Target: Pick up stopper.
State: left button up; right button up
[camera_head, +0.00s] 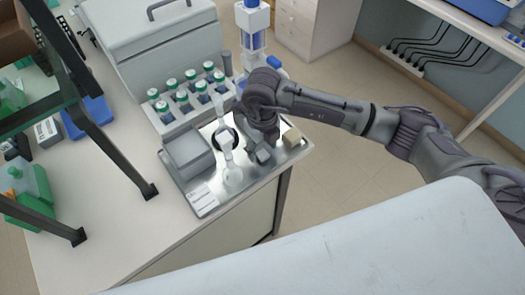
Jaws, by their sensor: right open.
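My right gripper (259,154) reaches in from the right and hangs low over the right part of a metal tray (205,199). Its fingers point down and are open; I see nothing held between them. A white and clear upright piece with a dark ring (226,140) stands just left of the gripper. I cannot tell for sure which small item is the stopper. A small beige block (292,137) sits on the tray just right of the gripper. The arm hides part of the tray behind it. My left gripper is not in view.
A grey box (187,152) sits on the tray's left side. A rack of several green-capped bottles (187,93) stands behind the tray. A blue and white device (252,30) stands at the back. A dark shelf frame (117,155) rises at left; the front-left countertop is clear.

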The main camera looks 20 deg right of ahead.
aim_at(263, 156)
notch_tip(263, 156, down, 2)
jog(key=shift+f, duration=0.45)
jog(key=c, duration=0.4)
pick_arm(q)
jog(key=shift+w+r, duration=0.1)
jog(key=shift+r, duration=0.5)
pick_arm(e)
jog(key=c, duration=0.5)
jog(key=shift+r, duration=0.1)
